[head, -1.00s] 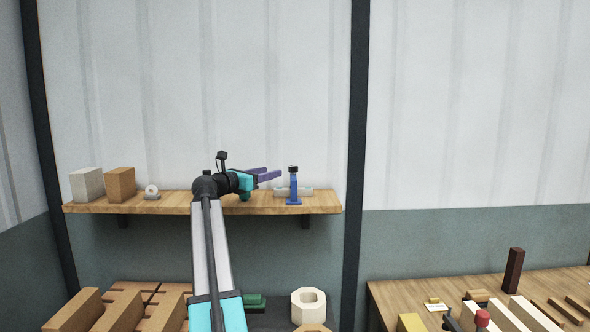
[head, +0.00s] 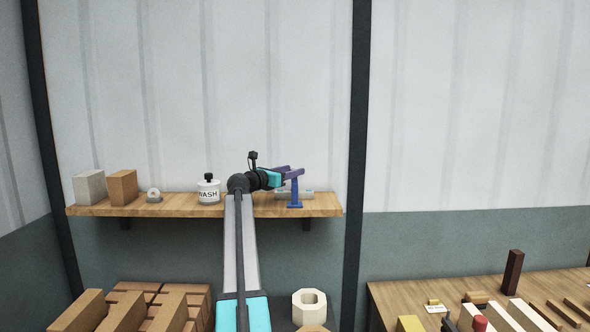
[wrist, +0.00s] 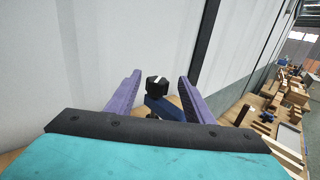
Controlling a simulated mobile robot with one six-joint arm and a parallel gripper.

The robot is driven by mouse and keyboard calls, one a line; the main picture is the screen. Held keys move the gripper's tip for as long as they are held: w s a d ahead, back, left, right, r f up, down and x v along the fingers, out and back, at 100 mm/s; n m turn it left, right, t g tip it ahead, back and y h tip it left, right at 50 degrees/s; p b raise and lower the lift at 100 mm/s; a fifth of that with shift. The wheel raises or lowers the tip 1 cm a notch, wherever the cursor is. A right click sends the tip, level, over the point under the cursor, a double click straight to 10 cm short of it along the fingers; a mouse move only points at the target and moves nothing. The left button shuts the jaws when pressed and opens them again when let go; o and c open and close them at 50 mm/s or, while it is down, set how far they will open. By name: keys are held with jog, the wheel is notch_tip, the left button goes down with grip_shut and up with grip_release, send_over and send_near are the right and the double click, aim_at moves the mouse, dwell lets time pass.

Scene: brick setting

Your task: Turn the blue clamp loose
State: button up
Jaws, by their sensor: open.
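The blue clamp (head: 295,193) stands upright on the right part of the wooden shelf (head: 262,210). In the head view its top is hidden by my gripper (head: 296,173). In the wrist view the clamp's black knob (wrist: 157,86), with a white mark on top, and its blue upper part (wrist: 165,107) show between my two purple fingers. My gripper (wrist: 158,82) is open around the knob, with space on both sides. I cannot tell whether either finger touches it.
On the shelf stand a white WASH bottle (head: 209,191), a small roll (head: 154,195), a brown block (head: 123,186) and a grey block (head: 88,186). A pale tray-like thing (head: 307,193) lies by the clamp. A wall is close behind; a workbench (head: 396,291) stands lower right.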

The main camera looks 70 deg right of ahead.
jog(key=shift+p+x, duration=0.3)
jog(key=shift+x, duration=1.1)
